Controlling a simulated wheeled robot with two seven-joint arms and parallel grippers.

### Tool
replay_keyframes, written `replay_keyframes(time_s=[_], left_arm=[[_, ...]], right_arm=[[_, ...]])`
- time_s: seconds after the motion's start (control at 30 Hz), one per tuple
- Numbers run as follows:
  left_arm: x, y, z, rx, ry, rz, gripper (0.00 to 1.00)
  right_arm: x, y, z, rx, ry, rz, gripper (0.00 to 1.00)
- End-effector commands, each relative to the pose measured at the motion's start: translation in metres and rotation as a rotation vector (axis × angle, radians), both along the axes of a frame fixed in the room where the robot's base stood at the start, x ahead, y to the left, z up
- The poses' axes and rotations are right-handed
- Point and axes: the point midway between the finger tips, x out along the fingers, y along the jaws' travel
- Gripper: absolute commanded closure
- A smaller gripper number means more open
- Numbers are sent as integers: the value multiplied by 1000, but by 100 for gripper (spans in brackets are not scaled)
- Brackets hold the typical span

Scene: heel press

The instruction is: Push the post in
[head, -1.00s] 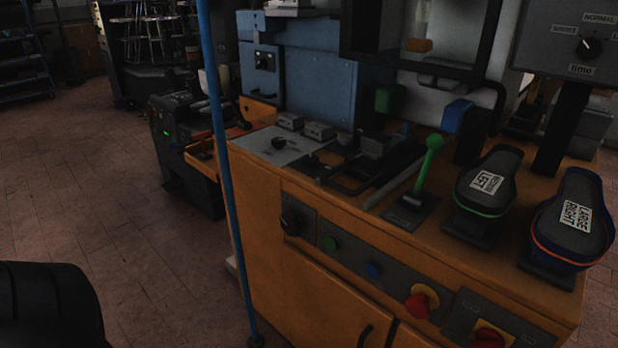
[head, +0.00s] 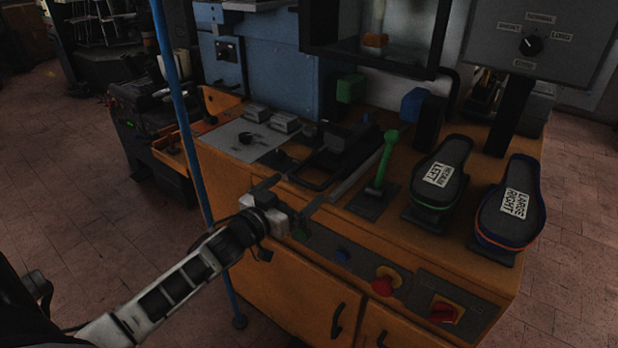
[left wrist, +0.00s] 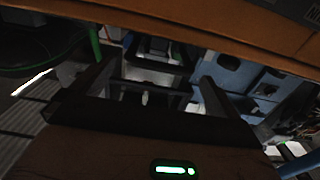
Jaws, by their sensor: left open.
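On the orange bench top, a black sliding carriage (head: 345,150) with a dark block and a bar handle sits behind the front edge. I take this to be the post's unit; a separate post cannot be made out clearly. My left gripper (head: 290,192) is open and empty at the bench's front edge, in front of the carriage and apart from it. In the left wrist view, the two spread fingers (left wrist: 157,78) frame dark bars and a small pale piece (left wrist: 145,98). A black frame (left wrist: 157,50) shows beyond them. My right gripper is not in view.
A green lever (head: 386,158) stands right of the carriage, beside two shoe-shaped pads (head: 440,180) (head: 508,205). A red knob (head: 386,281) is on the front panel. A blue pole (head: 172,85) rises at left. Open floor lies at the far left.

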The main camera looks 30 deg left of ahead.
Motion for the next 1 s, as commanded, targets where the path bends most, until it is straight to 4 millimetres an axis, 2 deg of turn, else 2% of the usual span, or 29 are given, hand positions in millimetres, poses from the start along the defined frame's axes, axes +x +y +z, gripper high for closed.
replay_keyframes(time_s=[0.1,0.3,0.47,0.73,0.9,1.0], left_arm=[[25,-2,1,-2,-2,1,0],[52,-4,1,-3,-1,0,0],[59,-6,0,-2,0,-1,0],[60,-6,0,-2,1,0,0],[60,-6,0,-2,1,-1,47],[61,-4,-1,-2,0,1,48]], right_arm=[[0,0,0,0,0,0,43],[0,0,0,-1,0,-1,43],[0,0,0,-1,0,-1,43],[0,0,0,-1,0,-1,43],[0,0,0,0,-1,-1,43],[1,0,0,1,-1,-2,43]])
